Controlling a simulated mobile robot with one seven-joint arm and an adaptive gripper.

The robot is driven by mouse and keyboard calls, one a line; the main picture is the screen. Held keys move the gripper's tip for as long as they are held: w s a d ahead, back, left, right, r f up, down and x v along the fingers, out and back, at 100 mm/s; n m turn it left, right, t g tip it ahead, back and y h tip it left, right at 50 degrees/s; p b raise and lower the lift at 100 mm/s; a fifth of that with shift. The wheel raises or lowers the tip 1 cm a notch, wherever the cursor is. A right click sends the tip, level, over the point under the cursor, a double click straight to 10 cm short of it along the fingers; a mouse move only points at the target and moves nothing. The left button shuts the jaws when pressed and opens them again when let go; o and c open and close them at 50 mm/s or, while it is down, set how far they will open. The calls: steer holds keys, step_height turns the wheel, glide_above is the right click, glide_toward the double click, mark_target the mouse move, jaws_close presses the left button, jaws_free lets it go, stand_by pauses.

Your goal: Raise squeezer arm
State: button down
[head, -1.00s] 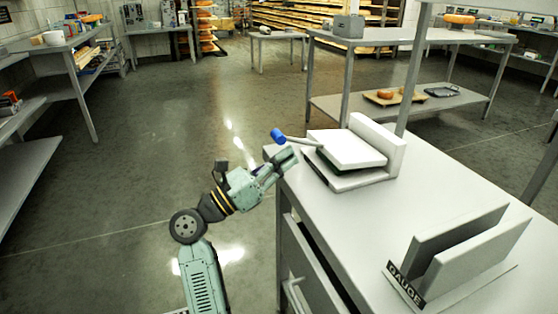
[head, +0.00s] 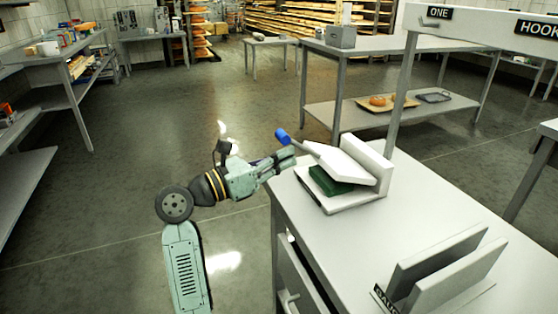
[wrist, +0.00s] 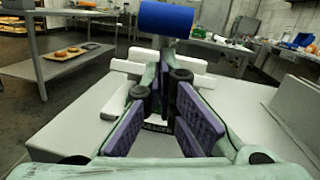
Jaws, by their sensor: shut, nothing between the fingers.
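The squeezer is a white press on the near table, with a flat base (head: 345,203) and an upright back block (head: 368,160). Its hinged white arm (head: 341,163) is tilted up at the front, with a rod ending in a blue handle (head: 282,136). A green block (head: 328,181) shows in the gap beneath. My gripper (head: 286,159) is shut and empty, just below the handle and rod at the press's front left. Whether it touches the rod is unclear. In the wrist view, the blue handle (wrist: 166,18) stands above my gripper (wrist: 160,100).
A gauge with two upright grey plates (head: 445,268) stands nearer on the same table (head: 420,205). A post and overhead rail (head: 480,22) rise behind the press. Open floor (head: 110,200) lies left of the table.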

steer(key=d+r+g+y+p, duration=0.1)
steer(key=r+p, duration=0.1)
steer(key=r, duration=0.1)
steer(key=w+d+r+y+p, duration=0.1)
steer(key=d+r+y+p, duration=0.1)
steer(key=r, duration=0.1)
steer(key=w+d+r+g+y+p, duration=0.1)
steer(key=d+r+y+p, duration=0.1)
steer(key=r, duration=0.2)
steer(key=shift+w+d+m+g, duration=0.15)
steer(key=shift+d+m+g, duration=0.1)
steer(key=shift+m+g, duration=0.05)
steer(key=w+d+r, duration=0.4)
steer(key=d, duration=0.5)
steer(key=shift+d+r, duration=0.3)
steer(key=shift+r, duration=0.1)
